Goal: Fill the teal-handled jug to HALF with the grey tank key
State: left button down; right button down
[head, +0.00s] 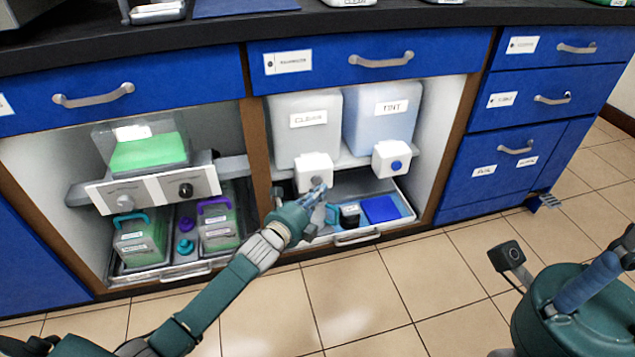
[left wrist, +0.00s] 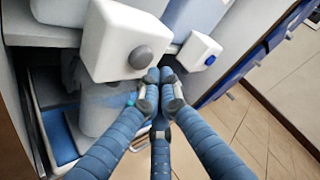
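The clear tank (head: 308,125) stands on the shelf of the middle bay; its white tap block carries the grey key (left wrist: 141,57). My left gripper (head: 318,190) is at the front of this tap. In the left wrist view, its fingertips (left wrist: 160,82) are together, just below and right of the grey key, with nothing seen between them. A translucent bluish vessel (left wrist: 100,105) stands under the tap, partly hidden; a teal bit shows by the fingers. I cannot tell whether it is the teal-handled jug or its level. My right gripper (head: 590,280) is partly in view, fingertips unclear.
The tint tank (head: 383,120) with a blue key (head: 396,164) is on the right. The pull-out tray (head: 357,237) below holds a blue pad (head: 380,208). In the left bay, teal-handled (head: 135,240) and purple-handled (head: 215,228) containers stand below a green-filled tank (head: 148,153). Floor in front is clear.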

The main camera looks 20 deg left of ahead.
pick_arm(q)
jog(key=shift+w+a, duration=0.1)
dwell(0.3)
jog(key=shift+w+a, duration=0.15)
jog(key=shift+w, duration=0.1)
jog(key=shift+w+a, duration=0.1)
jog(key=shift+w, duration=0.05)
dwell(0.4)
jog(key=shift+w+a, duration=0.2)
jog(key=shift+w, duration=0.05)
dwell(1.0)
dwell(0.5)
dwell(1.0)
dwell(0.8)
